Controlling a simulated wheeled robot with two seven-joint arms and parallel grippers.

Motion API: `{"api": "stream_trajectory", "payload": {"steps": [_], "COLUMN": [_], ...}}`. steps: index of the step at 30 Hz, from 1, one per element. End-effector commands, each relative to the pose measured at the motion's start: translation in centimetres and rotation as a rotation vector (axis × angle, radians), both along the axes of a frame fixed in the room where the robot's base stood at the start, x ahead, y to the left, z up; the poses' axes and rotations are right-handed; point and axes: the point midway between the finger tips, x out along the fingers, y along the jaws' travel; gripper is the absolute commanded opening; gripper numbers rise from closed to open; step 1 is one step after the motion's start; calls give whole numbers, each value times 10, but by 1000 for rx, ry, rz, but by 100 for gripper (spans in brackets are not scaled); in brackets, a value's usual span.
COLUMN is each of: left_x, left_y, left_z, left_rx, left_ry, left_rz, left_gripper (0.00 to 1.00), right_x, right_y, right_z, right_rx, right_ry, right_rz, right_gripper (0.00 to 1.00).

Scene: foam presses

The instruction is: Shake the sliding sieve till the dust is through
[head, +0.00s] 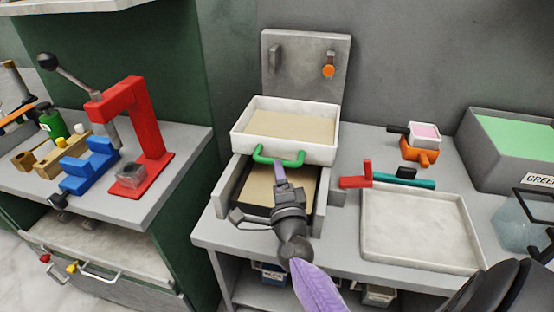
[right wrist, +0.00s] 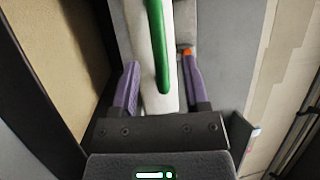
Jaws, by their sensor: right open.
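The sliding sieve (head: 243,143) is a white tray with a layer of tan dust (head: 290,125) in it. A green handle (head: 262,157) is on its front wall. Below it, a grey frame (head: 225,190) holds a dark-edged pan with tan material (head: 262,188). My right gripper (head: 280,168) is at the green handle. In the right wrist view its purple fingers (right wrist: 160,80) are apart, with the green handle (right wrist: 158,50) between them. How much dust lies under the sieve is partly hidden by my gripper. My left gripper is not in view.
A grey back plate (head: 305,55) with an orange knob (head: 328,71) stands behind the sieve. To the right are a teal-and-red tool (head: 400,180), a white tray (head: 420,228) and an orange block (head: 420,152). A red lever press (head: 145,130) stands on the left bench.

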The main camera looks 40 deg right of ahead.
Motion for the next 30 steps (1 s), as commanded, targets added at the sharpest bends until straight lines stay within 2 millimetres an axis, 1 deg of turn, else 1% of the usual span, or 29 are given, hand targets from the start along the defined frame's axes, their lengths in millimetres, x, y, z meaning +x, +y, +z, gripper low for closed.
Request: {"api": "stream_trajectory", "payload": {"steps": [1,3,6,10,16,17,18,20,21,23,24,25,30], "left_x": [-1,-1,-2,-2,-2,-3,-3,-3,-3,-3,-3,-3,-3], "left_y": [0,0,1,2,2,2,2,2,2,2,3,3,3], "left_z": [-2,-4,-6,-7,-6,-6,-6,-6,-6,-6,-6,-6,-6], "left_rx": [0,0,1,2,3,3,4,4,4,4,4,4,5], "left_ry": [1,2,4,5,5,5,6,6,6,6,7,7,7], "left_rz": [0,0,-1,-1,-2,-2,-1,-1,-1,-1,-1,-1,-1], "left_gripper": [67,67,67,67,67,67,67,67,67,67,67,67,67], "right_x": [9,20,31,37,37,37,37,37,37,37,37,37,37], "right_y": [-5,-10,-15,-19,-19,-19,-19,-19,-19,-18,-18,-18,-18], "right_z": [1,3,5,7,7,7,7,7,7,7,7,7,7], "right_rx": [0,0,0,0,0,0,0,0,0,0,0,0,0], "right_ry": [-3,-1,-1,1,1,1,1,1,1,1,1,1,1], "right_rz": [-2,0,-1,0,0,0,0,0,0,0,0,0,0], "right_gripper": [58,58,58,58,58,56,48,35,27,14,5,0,0]}}
